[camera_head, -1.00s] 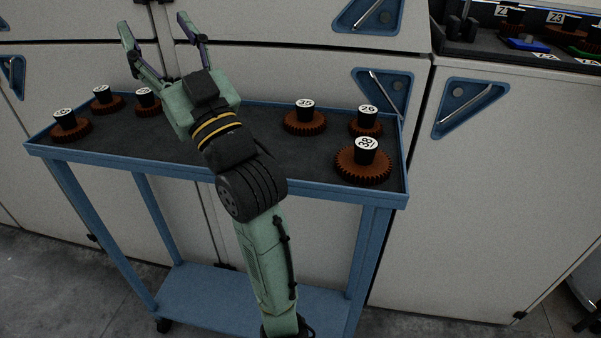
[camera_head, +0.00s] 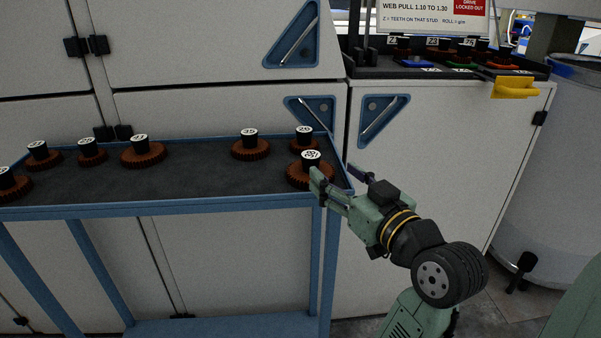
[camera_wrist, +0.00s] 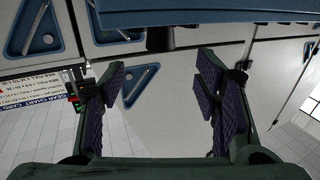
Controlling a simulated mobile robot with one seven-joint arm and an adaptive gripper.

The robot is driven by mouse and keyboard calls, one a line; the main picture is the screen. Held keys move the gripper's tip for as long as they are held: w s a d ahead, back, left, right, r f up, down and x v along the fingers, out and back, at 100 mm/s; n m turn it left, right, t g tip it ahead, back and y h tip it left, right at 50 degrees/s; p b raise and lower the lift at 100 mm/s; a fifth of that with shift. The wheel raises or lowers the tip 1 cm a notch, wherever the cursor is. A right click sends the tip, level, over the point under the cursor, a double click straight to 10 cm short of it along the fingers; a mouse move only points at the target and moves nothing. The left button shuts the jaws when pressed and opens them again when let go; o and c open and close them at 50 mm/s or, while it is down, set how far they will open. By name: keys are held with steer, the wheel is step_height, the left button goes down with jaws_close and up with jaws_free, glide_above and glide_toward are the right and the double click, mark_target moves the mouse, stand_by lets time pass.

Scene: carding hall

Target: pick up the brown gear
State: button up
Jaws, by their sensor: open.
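Several brown gears with black numbered hubs stand on the blue cart's dark top (camera_head: 205,183). The gear marked 38 (camera_head: 298,180) is at the right front corner, with another brown gear (camera_head: 293,146) just behind it. More brown gears are the one marked 35 (camera_head: 250,151) and one left of centre (camera_head: 143,156). My gripper (camera_head: 336,180) is open and empty at the cart's right end, one finger overlapping gear 38 in the picture; contact cannot be told. In the wrist view the open fingers (camera_wrist: 160,95) have nothing between them, and no gear is clearly visible.
Pale cabinets with blue triangular handle recesses (camera_head: 384,118) stand behind the cart. A dark tray (camera_head: 440,71) with gears and coloured pieces is on the right cabinet, by a yellow object (camera_head: 514,87). A grey drum (camera_head: 560,170) stands far right.

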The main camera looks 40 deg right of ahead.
mark_target(316, 159)
steer(key=w, duration=0.3)
steer(key=w+p, duration=0.1)
steer(key=shift+w+d, duration=0.25)
steer(key=shift+d, duration=0.15)
steer(key=w, duration=0.1)
steer(key=w+p, duration=0.1)
steer(key=w, duration=0.1)
steer(key=w+p, duration=0.1)
steer(key=w, duration=0.1)
steer(key=shift+w+d, duration=0.1)
steer(key=shift+d, duration=0.25)
jaws_close()
